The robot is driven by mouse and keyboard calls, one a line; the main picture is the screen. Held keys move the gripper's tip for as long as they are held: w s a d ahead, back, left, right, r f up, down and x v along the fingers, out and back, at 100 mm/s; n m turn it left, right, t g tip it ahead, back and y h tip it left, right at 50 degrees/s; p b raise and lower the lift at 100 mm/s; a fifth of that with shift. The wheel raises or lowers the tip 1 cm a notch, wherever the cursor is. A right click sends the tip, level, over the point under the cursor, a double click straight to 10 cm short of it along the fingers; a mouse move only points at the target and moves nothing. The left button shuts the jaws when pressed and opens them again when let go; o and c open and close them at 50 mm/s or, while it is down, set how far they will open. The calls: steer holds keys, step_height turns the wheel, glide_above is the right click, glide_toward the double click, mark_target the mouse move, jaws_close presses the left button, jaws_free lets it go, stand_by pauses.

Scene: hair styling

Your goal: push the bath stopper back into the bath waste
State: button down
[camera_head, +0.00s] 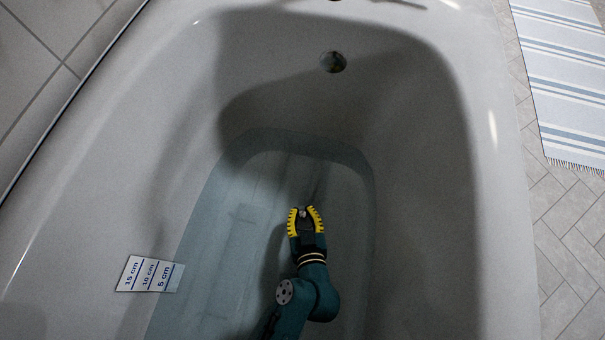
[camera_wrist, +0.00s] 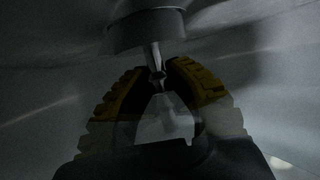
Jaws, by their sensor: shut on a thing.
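My gripper (camera_head: 304,211), with yellow and black fingers, is low in the bath over the water-covered floor. It is shut on a small pale metallic piece, which I take to be the bath stopper (camera_head: 303,213). In the wrist view, the stopper (camera_wrist: 147,29) is a grey round disc with a thin stem reaching down between the fingertips of my gripper (camera_wrist: 158,74). The bath waste cannot be made out in either view. I cannot tell whether the stopper sits in it or above it.
The white bath (camera_head: 110,190) has steep walls around my arm. Shallow water (camera_head: 215,240) covers its floor. A round overflow hole (camera_head: 333,62) is in the far wall. A depth label (camera_head: 150,274) is on the left wall. A striped mat (camera_head: 570,80) lies outside, right.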

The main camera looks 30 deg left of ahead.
steer(key=shift+f, duration=0.25)
stand_by(0.3)
steer(key=c, duration=0.9)
jaws_free()
steer(key=v, duration=1.2)
